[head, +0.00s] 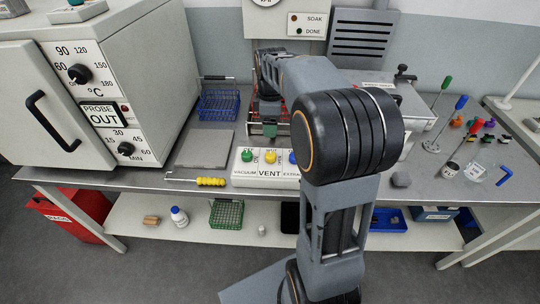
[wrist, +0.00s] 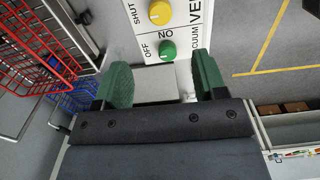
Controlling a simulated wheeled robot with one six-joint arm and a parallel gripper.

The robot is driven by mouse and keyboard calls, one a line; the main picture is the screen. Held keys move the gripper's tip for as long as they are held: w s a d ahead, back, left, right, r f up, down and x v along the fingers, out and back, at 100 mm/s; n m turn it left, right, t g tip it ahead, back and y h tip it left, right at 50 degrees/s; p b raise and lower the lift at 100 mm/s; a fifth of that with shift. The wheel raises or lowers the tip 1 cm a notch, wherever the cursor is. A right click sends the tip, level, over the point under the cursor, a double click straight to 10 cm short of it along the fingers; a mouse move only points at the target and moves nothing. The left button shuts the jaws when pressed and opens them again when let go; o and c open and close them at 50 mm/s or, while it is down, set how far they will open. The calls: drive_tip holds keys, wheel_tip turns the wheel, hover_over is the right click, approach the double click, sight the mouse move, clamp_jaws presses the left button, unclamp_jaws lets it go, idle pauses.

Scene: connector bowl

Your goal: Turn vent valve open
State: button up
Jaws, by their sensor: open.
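The white valve panel (head: 264,182) stands at the bench's front edge, labelled VACUUM, VENT and a partly hidden third name. Its yellow vent knob (head: 271,157) is in the middle, between a green knob (head: 248,156) and a blue knob (head: 292,157). In the wrist view the yellow knob (wrist: 160,12) is at the top, beside the word SHUT. The green knob (wrist: 167,51) shows just beyond my fingertips. My gripper (wrist: 162,76) is open with green fingers and nothing between them. In the head view my gripper (head: 269,130) is behind the panel.
A red wire basket (wrist: 38,45) and a blue wire basket (head: 219,104) are beside and behind my gripper. A grey plate (head: 205,149) and a yellow-handled tool (head: 210,182) lie left of the panel. The oven (head: 140,70) stands at far left.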

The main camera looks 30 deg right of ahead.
sight(270, 154)
wheel_tip(270, 154, down, 13)
drive_tip(key=shift+w+f, duration=0.1)
idle(0.4)
drive_tip(key=c, duration=0.9)
